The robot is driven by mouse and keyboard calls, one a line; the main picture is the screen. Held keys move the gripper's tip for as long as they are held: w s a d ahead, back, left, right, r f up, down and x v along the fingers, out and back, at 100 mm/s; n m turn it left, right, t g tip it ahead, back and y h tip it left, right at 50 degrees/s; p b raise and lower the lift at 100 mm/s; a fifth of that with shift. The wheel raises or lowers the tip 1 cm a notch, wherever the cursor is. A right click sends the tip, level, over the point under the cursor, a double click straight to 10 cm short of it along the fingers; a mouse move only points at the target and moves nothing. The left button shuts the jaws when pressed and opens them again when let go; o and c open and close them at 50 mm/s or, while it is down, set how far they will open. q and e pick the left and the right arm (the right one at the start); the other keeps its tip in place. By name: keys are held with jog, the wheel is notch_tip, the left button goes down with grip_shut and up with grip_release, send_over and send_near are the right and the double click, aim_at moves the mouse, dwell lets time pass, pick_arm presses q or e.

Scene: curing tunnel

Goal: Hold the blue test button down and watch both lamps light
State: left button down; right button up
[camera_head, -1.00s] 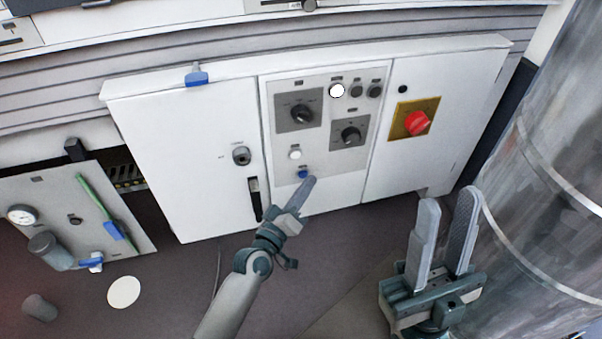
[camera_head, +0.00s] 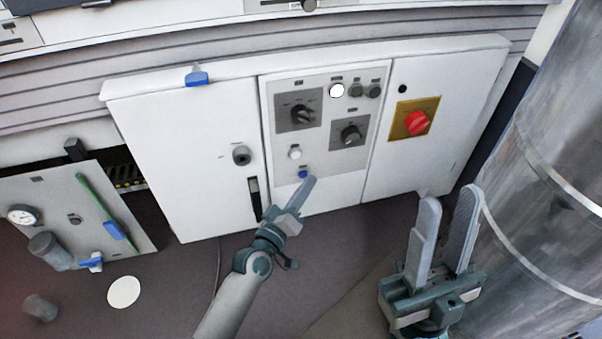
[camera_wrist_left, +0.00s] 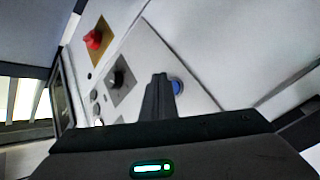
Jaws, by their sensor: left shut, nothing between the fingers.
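The blue test button (camera_head: 303,174) is low on the grey control panel (camera_head: 324,181) of the white cabinet. My left gripper (camera_head: 311,180) is shut and empty, its fingertips right by the button's lower right. In the left wrist view the fingertips (camera_wrist_left: 158,80) appear just left of the blue button (camera_wrist_left: 177,86); I cannot tell whether they touch it. At the panel's top, the left round lamp (camera_head: 337,90) is bright white; the middle lamp (camera_head: 356,90) and right lamp (camera_head: 374,91) look dark. My right gripper (camera_head: 449,207) is open and empty, in front of the cabinet's lower right.
A white button (camera_head: 294,154) sits above the blue one, with rotary knobs (camera_head: 301,115) higher up. A red knob on a yellow plate (camera_head: 417,121) is to the right. A large metal cylinder (camera_head: 545,190) stands close beside my right gripper. A gauge panel (camera_head: 60,205) is at left.

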pick_arm(q)
jog(key=shift+s+a, duration=0.1)
jog(key=shift+s+a, duration=0.25)
jog(key=shift+s, duration=0.2)
jog(key=s, duration=0.1)
jog(key=s+d+p, duration=0.1)
jog(key=s, duration=0.1)
jog(key=s+p, duration=0.1)
jog(key=shift+s+d, duration=0.25)
jog(key=shift+s, duration=0.1)
dwell(0.4)
dwell(0.5)
